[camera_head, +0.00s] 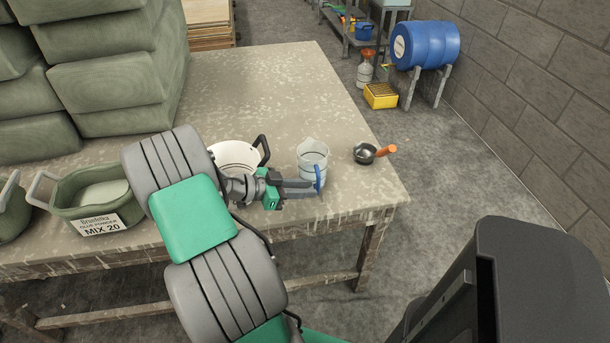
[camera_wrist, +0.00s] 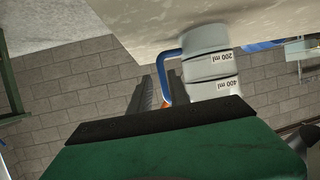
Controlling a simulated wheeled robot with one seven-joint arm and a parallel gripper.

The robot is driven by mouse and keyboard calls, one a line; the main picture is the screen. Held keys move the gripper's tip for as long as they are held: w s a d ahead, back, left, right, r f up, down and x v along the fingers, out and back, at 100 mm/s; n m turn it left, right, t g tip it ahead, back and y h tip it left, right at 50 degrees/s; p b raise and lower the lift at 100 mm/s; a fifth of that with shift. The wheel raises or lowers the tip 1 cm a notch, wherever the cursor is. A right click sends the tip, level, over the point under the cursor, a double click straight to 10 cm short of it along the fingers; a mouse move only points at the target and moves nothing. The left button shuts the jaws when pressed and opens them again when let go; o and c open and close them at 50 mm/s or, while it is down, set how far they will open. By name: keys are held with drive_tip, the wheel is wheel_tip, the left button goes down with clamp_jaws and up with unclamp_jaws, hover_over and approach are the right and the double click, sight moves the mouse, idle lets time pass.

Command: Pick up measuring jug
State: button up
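The measuring jug (camera_head: 312,152) is a pale, see-through cup with a blue handle (camera_head: 320,177), standing upright near the table's front right corner. In the wrist view the jug (camera_wrist: 208,66) appears upside down, with 200 ml and 400 ml marks; its blue handle (camera_wrist: 168,88) is on the left. My gripper (camera_head: 317,187) reaches in from the left at the front of the jug, its fingertips at the handle. The fingers look parted, with the handle at or between their tips; I cannot see a firm grip. Part of the jug's lower front is hidden by the fingers.
A white bowl-like container (camera_head: 236,157) with a dark handle stands left of the jug, behind my wrist. A small dark pan (camera_head: 365,154) with an orange handle is to the right. A green tub (camera_head: 88,198) and stacked green sacks (camera_head: 110,85) fill the left. The table's back middle is clear.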

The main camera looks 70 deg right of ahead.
drive_tip(key=shift+s+d, duration=0.1)
drive_tip(key=shift+s, duration=0.1)
drive_tip(key=x, duration=0.7)
drive_tip(key=shift+d+f, duration=0.15)
drive_tip(key=shift+f, duration=0.15)
drive_tip(key=shift+w, duration=0.1)
drive_tip(key=shift+c, duration=0.3)
clamp_jaws()
idle(0.4)
